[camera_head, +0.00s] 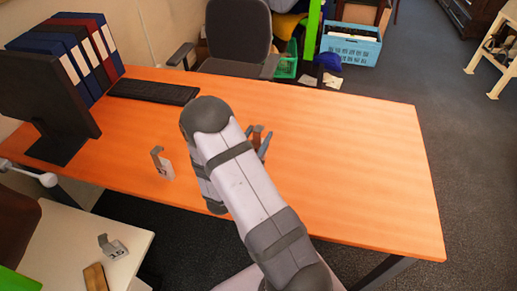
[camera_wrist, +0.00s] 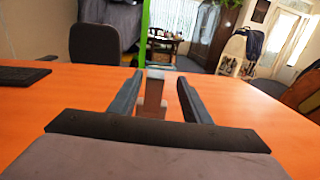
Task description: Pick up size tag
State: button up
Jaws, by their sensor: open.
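I cannot tell for sure which thing is the size tag. A small brown upright piece (camera_wrist: 152,94) with pale grey parts stands between the two fingers of my gripper (camera_wrist: 157,100) in the wrist view. Its top also shows in the head view (camera_head: 257,131), beside a blue-grey finger of my gripper (camera_head: 262,143). The fingers are open, with gaps visible on both sides of the piece. My arm hides most of the gripper and the piece's base in the head view.
A small grey bracket (camera_head: 163,165) stands on the orange desk (camera_head: 360,160); a similar one (camera_head: 113,247) is on the white side table (camera_head: 55,245) near a wooden block (camera_head: 95,277). A monitor (camera_head: 45,105), keyboard (camera_head: 153,92) and binders (camera_head: 80,50) are at left. The desk's right side is clear.

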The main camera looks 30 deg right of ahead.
aim_at(260, 126)
jog(key=shift+w+d, duration=0.4)
jog(key=shift+d, duration=0.15)
jog(key=shift+w+d+r+p, duration=0.2)
jog(key=shift+w+d+p, duration=0.15)
jog(key=shift+p, duration=0.1)
jog(key=p+x, duration=0.1)
jog(key=x, duration=0.2)
jog(key=shift+w+a+r, duration=0.1)
jog(key=shift+w, duration=0.1)
jog(key=shift+w+d, duration=0.35)
jog(key=shift+d, duration=0.1)
jog(key=shift+c, duration=0.6)
grip_shut()
